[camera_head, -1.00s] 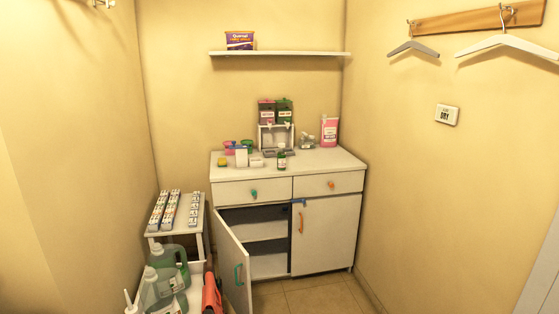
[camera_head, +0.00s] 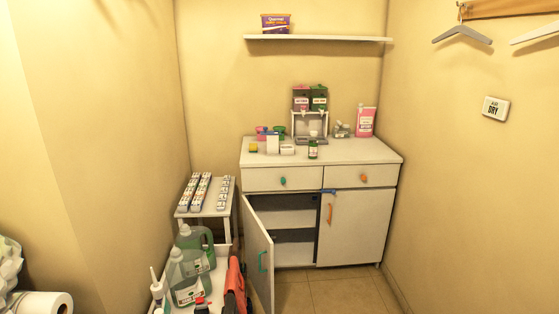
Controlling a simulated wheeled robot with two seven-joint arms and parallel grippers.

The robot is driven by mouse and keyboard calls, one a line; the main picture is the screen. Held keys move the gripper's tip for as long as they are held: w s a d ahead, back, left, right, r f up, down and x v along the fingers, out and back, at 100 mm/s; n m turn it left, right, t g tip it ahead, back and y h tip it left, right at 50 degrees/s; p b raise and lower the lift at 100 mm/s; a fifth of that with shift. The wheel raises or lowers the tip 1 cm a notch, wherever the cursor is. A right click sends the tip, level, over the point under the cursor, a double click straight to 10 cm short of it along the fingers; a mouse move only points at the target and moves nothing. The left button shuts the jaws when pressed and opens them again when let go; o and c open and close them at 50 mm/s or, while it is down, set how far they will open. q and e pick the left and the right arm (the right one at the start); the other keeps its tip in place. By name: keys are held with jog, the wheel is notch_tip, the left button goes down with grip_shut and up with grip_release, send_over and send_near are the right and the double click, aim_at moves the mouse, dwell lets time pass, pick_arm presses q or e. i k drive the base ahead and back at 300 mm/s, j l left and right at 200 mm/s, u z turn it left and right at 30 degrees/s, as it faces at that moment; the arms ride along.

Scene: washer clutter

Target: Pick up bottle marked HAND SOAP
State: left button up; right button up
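No label in view is clear enough for me to read as HAND SOAP. A pink jug with a label (camera_head: 365,121) stands at the back right of that top. A pink-lidded dispenser (camera_head: 301,99) and a green dispenser (camera_head: 319,99) sit side by side on a small rack behind the bottle. Large green-tinted jugs (camera_head: 187,277) stand low at the left, their labels too small to read. Neither of my grippers is in view.
The cabinet's left door (camera_head: 260,262) hangs open towards me. Small cups (camera_head: 263,134) and boxes (camera_head: 272,144) crowd the top's left part. A side table (camera_head: 211,208) holds rows of small boxes. Paper rolls (camera_head: 40,303) lie at lower left. Tiled floor (camera_head: 335,293) is clear before the cabinet.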

aim_at(313, 150)
jog(key=i+l, duration=0.35)
jog(key=i+l+u, duration=0.15)
jog(key=i+l, duration=0.15)
jog(key=l, duration=0.15)
jog(key=i+l, duration=0.3)
jog(key=l, duration=0.15)
jog(key=i+l+u, duration=0.1)
jog(key=i+l, duration=0.2)
jog(key=l, duration=0.15)
